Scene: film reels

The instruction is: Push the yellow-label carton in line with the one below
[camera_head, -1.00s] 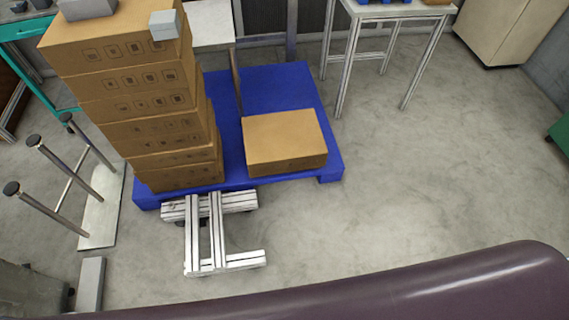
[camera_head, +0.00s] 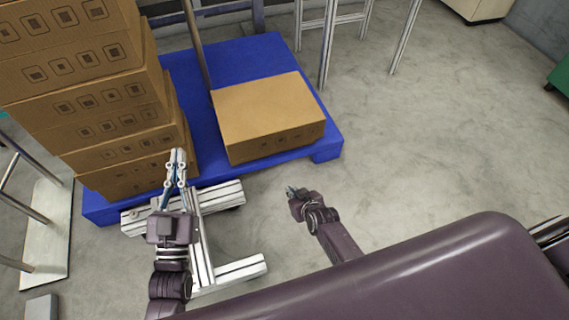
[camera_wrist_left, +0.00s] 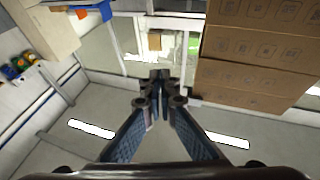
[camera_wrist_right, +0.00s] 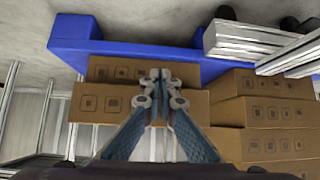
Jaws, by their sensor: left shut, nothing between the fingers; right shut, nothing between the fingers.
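No yellow label shows in any view. A tall stack of brown cartons (camera_head: 110,105) stands on the left part of the blue pallet, its top cut off in the head view. A brown carton top (camera_head: 268,105) shows on the pallet's right part. In the right wrist view, two cartons (camera_wrist_right: 90,104) are piled there with uneven sides. My left gripper (camera_head: 176,158) is shut and empty in front of the tall stack's lower right. My right gripper (camera_head: 291,190) is shut and empty, in front of the pallet's front edge. Whether either touches a carton I cannot tell.
The blue pallet (camera_head: 245,55) has bare space behind the right carton. A white metal frame (camera_head: 230,270) lies on the floor before it, near my left arm. Table legs (camera_head: 328,45) stand behind. Grey floor is open at the right.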

